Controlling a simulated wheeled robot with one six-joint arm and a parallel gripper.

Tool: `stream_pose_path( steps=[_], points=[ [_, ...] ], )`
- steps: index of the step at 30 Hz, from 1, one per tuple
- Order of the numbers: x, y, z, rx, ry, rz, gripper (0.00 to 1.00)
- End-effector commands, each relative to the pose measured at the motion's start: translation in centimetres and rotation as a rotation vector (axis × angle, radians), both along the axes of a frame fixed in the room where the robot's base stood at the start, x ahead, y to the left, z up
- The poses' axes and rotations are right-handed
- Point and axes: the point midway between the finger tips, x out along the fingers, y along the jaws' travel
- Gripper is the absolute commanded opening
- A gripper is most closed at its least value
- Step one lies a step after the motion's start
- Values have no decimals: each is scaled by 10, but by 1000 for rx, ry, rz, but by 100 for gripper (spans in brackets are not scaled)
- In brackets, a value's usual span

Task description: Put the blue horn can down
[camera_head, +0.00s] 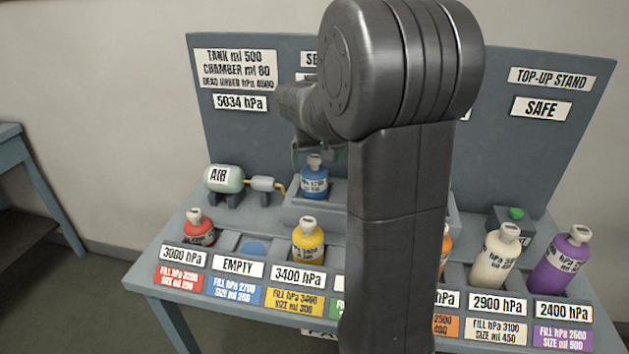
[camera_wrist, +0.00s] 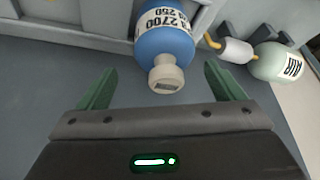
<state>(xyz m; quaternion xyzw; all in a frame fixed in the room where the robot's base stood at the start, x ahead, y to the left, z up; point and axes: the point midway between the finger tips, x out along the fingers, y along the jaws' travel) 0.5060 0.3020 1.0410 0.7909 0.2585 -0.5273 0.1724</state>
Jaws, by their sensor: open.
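The blue horn can (camera_head: 314,180) stands upright on a raised grey block at the back middle of the bench. It also shows in the wrist view (camera_wrist: 165,45), with its pale cap towards me and "2700" on its label. My gripper (camera_wrist: 152,85) is open, with its green fingers apart on either side of the can's cap and no contact to be seen. In the head view my gripper (camera_head: 318,152) is mostly hidden behind my arm, at the can's top. The blue can's front slot (camera_head: 253,249) is bare and its sign reads EMPTY.
Red (camera_head: 200,228), yellow (camera_head: 308,241), cream (camera_head: 497,257) and purple (camera_head: 565,260) cans stand in the front row. An orange can (camera_head: 446,243) is partly hidden by my arm. The AIR tank (camera_head: 224,179) and its yellow pipe are left of the blue can. A tall panel (camera_head: 270,130) stands behind.

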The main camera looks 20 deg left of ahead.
Motion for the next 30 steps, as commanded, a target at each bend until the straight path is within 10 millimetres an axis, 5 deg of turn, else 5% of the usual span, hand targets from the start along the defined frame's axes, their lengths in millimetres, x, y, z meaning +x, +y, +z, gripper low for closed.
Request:
stream_pose_path(
  steps=[9, 17, 26, 30],
  points=[
    [5, 11, -42, -3, 3, 0, 88],
    [7, 12, -46, -1, 1, 0, 88],
    [7, 12, -46, -1, 1, 0, 35],
    [7, 13, -45, -1, 1, 0, 31]
  ],
)
